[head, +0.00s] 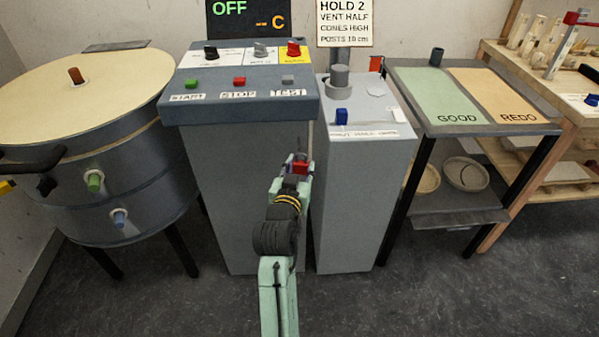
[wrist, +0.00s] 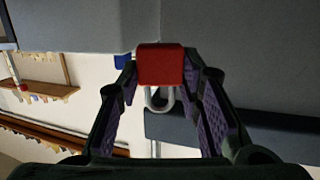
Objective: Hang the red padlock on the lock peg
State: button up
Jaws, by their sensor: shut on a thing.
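The red padlock (head: 299,168) is between the fingers of my gripper (head: 302,163), in front of the right edge of the grey control console (head: 240,110). In the wrist view, my gripper (wrist: 160,75) is shut on the padlock's red body (wrist: 160,66). Its silver shackle (wrist: 159,101) points down in that picture and looks empty. In the head view, my gripper and arm partly hide the padlock. I cannot make out the lock peg clearly in either view.
The console top has START, STOP and TEST buttons and knobs. A grey pedestal (head: 362,180) with a blue switch (head: 341,117) stands close to its right. A round kiln (head: 80,90) is at left. A table with GOOD (head: 440,95) and REDO (head: 500,95) mats is at right.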

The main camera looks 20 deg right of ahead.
jog(key=shift+w+d+f+b, duration=0.1)
jog(key=shift+w+d, duration=0.15)
jog(key=shift+w, duration=0.65)
jog(key=shift+w+d+f+b, duration=0.1)
jog(key=shift+w+d, duration=0.15)
jog(key=shift+w, duration=0.65)
jog(key=shift+w+d+f+b, duration=0.1)
jog(key=shift+w+d, duration=0.15)
jog(key=shift+w, duration=0.65)
jog(key=shift+w+d+f+b, duration=0.2)
jog(key=shift+w+f+b, duration=0.45)
jog(key=shift+w+f, duration=0.1)
jog(key=o, duration=1.2)
jog(key=shift+o, duration=0.2)
jog(key=shift+s, duration=0.15)
